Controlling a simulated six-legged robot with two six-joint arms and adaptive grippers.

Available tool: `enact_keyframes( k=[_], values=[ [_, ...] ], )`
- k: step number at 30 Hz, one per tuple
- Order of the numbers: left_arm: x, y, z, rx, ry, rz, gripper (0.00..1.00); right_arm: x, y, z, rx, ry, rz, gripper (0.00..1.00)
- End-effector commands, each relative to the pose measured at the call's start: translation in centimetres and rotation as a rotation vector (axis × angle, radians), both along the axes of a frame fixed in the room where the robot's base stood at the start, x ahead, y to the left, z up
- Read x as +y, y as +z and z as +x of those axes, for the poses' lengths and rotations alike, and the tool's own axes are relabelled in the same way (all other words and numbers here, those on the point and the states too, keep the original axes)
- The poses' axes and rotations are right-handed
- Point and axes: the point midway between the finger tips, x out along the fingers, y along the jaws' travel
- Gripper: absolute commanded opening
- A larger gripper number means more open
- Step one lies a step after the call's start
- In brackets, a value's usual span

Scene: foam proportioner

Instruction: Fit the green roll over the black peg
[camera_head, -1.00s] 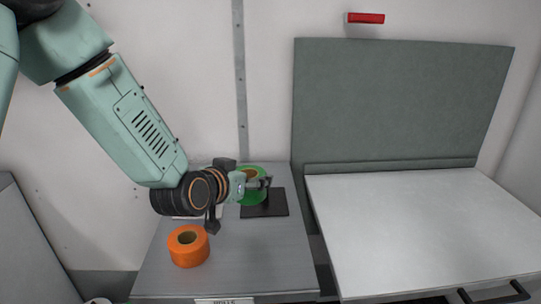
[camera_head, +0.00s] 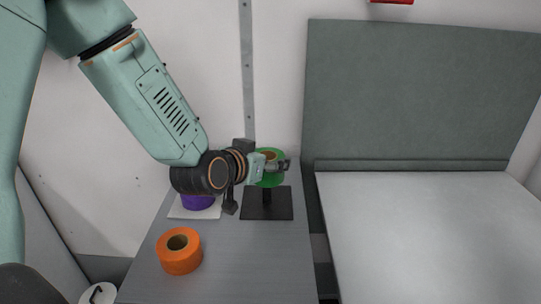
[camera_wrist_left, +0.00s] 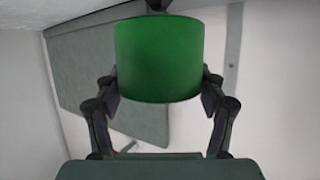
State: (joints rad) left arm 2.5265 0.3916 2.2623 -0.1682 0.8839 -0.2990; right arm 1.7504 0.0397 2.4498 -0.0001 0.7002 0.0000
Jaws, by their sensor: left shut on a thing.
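My left gripper (camera_head: 274,166) is shut on the green roll (camera_head: 266,182), with its fingers on either side of the roll. The roll is upright and its brown core shows at the top. It fills the upper middle of the left wrist view (camera_wrist_left: 158,60), between the two fingers (camera_wrist_left: 160,95). The black peg (camera_head: 267,197) stands on a flat black base (camera_head: 280,212), directly below the roll in the head view. The peg's top is hidden, so I cannot tell whether it is inside the core. My right gripper is not in view.
An orange roll (camera_head: 180,255) stands on the grey table (camera_head: 240,265) at front left. A purple roll (camera_head: 198,202) sits on a white square (camera_head: 180,212), partly behind my arm. A white-topped bench (camera_head: 430,240) is to the right.

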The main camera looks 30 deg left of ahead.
Motion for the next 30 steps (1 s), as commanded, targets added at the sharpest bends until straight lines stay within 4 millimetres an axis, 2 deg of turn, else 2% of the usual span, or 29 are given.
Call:
enact_keyframes(
  k=[8, 21, 30],
  values=[
    [0.0, -1.4, -0.2, -0.001, 0.0, -0.001, 0.36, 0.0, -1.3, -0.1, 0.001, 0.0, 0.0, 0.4],
    [-0.1, -5.5, 0.0, 0.0, 0.0, 0.0, 0.36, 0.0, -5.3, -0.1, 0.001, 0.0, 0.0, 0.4],
    [-0.1, -5.8, 0.2, 0.0, 0.0, 0.0, 0.36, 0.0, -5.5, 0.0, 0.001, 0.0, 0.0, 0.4]
  ],
)
